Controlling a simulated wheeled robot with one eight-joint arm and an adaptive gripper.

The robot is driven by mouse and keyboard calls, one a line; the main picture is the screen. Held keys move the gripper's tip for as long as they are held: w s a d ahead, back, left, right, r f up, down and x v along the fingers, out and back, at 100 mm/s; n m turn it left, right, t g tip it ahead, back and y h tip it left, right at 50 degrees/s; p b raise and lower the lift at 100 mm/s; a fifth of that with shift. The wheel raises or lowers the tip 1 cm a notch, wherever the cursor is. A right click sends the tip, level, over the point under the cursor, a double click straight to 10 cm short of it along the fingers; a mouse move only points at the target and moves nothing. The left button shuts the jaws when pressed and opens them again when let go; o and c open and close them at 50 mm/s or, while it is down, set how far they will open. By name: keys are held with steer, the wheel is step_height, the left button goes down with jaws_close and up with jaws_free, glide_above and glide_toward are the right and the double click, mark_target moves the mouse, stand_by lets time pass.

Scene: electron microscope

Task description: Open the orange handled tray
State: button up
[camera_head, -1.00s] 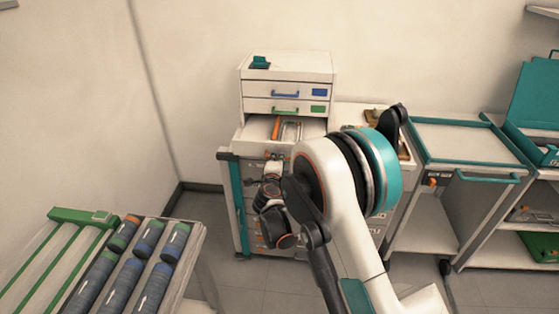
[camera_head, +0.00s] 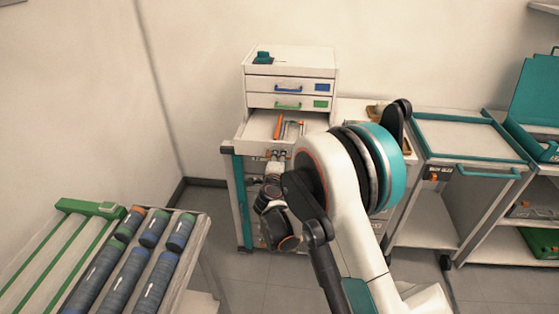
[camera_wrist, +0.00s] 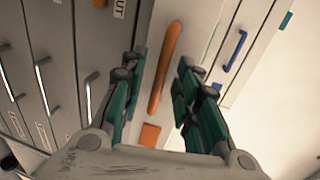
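The tray (camera_head: 256,129) is pulled out of the small white drawer unit, and its inside shows in the head view. Its orange handle (camera_wrist: 165,65) shows in the wrist view as a long bar, with an orange label (camera_wrist: 150,134) at its lower end. My gripper (camera_wrist: 160,68) is open. Its two teal fingers stand on either side of the handle, with gaps visible on both sides. In the head view, my gripper (camera_head: 277,154) is at the tray front, where it partly hides the handle.
Above the tray are closed drawers with a blue handle (camera_head: 288,88) and a green handle (camera_head: 287,105). An orange tool (camera_head: 277,126) lies in the tray. Grey drawers with metal handles (camera_wrist: 92,90) lie below. A rack of cylinders (camera_head: 128,270) stands at the front left.

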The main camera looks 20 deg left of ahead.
steer(key=v, duration=1.2)
stand_by(0.3)
